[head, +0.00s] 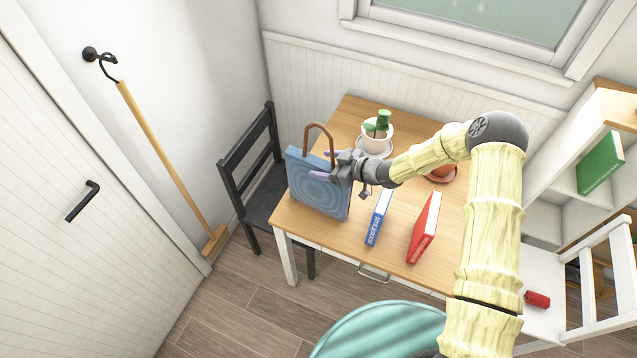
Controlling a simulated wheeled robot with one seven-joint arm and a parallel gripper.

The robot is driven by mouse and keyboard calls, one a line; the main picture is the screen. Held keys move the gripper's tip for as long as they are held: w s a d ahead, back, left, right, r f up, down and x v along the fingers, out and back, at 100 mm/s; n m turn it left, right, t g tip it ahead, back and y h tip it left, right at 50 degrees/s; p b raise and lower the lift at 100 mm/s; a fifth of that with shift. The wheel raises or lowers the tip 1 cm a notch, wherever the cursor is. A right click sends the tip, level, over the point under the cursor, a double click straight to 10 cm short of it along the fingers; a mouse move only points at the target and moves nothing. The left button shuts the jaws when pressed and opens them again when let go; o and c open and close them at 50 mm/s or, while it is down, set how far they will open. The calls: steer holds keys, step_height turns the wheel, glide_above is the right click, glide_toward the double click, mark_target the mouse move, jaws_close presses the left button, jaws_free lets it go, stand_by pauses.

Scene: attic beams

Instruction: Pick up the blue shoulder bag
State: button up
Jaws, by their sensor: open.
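The blue shoulder bag (318,190) stands upright on the left end of the wooden table, with a brown loop handle (318,128) on top. My gripper (322,165) is open at the bag's upper right part, with its purple fingertips pointing left. One fingertip shows near the handle and the other in front of the bag's face. I cannot tell whether either finger touches the bag. My gripper hides part of the bag's right upper edge and the lower right end of the handle.
The wooden table (320,226) also holds a potted cactus (376,135), a blue book (378,217) and a red book (424,228). A black chair (246,165) stands left of it. A teal round seat (380,330) is in front. White shelves (560,180) stand at right.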

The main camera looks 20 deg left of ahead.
steer(key=shift+s+a, duration=0.1)
stand_by(0.3)
jaws_close()
steer(key=shift+r, duration=0.15)
step_height(320, 180, up, 10)
steer(key=b, duration=0.3)
stand_by(0.5)
